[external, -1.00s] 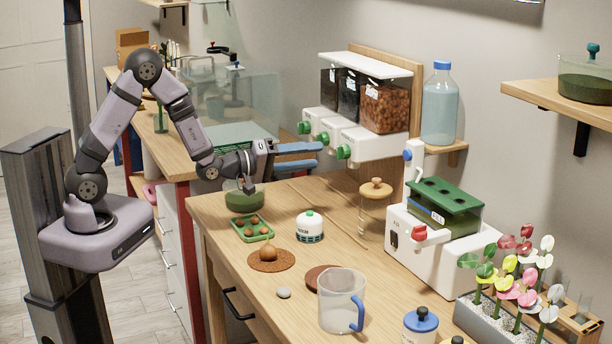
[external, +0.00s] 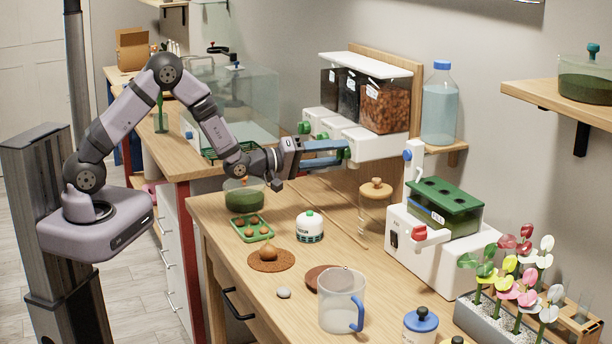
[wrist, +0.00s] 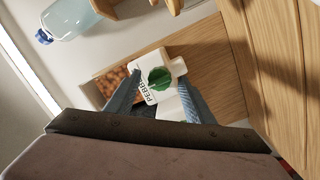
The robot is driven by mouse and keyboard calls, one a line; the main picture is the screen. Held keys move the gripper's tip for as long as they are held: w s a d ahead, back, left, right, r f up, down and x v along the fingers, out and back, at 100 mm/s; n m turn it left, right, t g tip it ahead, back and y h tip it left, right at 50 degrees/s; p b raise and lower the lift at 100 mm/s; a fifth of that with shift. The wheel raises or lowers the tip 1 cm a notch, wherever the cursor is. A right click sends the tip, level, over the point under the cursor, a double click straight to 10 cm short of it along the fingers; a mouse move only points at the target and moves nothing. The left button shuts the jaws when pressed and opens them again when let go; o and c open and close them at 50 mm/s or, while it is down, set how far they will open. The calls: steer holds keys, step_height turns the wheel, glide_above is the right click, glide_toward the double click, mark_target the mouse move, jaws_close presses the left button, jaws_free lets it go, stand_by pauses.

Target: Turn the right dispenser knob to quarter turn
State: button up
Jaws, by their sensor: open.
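The dispenser (external: 378,143) has a white base with three bins under a white lid on the back wall. Its right bin (external: 385,106) holds brown pebbles. The right knob is green; in the wrist view the right knob (wrist: 160,78) sits between my two blue fingers, on a white block lettered "PEBB...". In the external view my fingers mostly hide it. My gripper (external: 343,151) is open, with its fingertips at the right knob, one on either side. I cannot tell whether they touch it. The left knob (external: 305,127) is also green.
A water bottle (external: 440,105) stands on a small shelf right of the dispenser.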

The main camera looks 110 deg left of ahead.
steer(key=c, duration=1)
steer(key=shift+m+b, duration=0.45)
steer(key=shift+m, duration=0.05)
steer(key=m+b, duration=0.3)
steer(key=shift+f+m, duration=0.1)
steer(key=shift+m, duration=0.2)
steer(key=m+g+b, duration=0.1)
steer(key=m+b, duration=0.3)
steer(key=m, duration=0.1)
steer(key=m+b, duration=0.2)
steer(key=m, duration=0.1)
steer(key=shift+d+g+b, duration=0.1)
steer(key=shift+g+b, duration=0.2)
steer(key=shift+g, duration=0.1)
steer(key=m, duration=0.3)
steer(key=shift+r+m+g+y+b, duration=0.25)
steer(key=shift+m+g+y+b, duration=0.05)
steer(key=shift+g+b, duration=0.1)
